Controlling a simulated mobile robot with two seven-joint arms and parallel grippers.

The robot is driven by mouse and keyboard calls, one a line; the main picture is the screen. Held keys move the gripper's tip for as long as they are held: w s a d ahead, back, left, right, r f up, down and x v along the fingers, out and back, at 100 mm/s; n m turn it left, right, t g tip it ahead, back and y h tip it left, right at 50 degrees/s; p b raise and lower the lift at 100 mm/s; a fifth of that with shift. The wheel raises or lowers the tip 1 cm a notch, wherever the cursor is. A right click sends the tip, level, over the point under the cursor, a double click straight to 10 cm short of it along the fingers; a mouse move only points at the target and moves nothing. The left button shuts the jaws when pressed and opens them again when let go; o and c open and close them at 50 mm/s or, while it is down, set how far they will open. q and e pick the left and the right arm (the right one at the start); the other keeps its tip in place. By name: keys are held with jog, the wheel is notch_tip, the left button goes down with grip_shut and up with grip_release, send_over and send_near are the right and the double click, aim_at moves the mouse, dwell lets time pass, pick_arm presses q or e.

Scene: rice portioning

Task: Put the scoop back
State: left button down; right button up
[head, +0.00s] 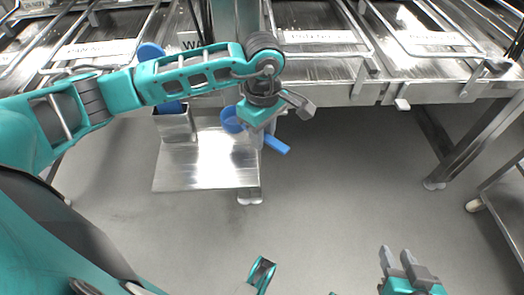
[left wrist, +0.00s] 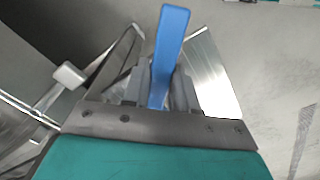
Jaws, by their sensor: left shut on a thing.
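My left gripper (head: 258,138) is shut on a blue scoop. The scoop's round bowl (head: 231,120) is left of the fingers and its handle (head: 276,145) sticks out to the lower right. In the left wrist view the blue handle (left wrist: 168,55) rises between the two fingers. The scoop is above the right part of a metal shelf, right of a metal holder (head: 174,124). Blue parts show in the holder (head: 172,107) and above my arm (head: 150,51); my arm hides whether they join. My right gripper (head: 400,263) is open and empty, low at the right.
The flat metal shelf (head: 190,175) is mostly bare in front of the holder. A long steel counter (head: 320,68) with rails and label cards runs across the back. A metal cart (head: 505,200) stands at the right edge. The grey floor (head: 330,190) between is clear.

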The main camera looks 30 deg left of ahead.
pick_arm(q)
notch_tip(320, 180, down, 6)
jog(key=shift+r+b, duration=0.1)
jog(key=shift+b, duration=0.65)
jog(key=c, duration=0.9)
grip_release()
jog(key=shift+r, duration=0.1)
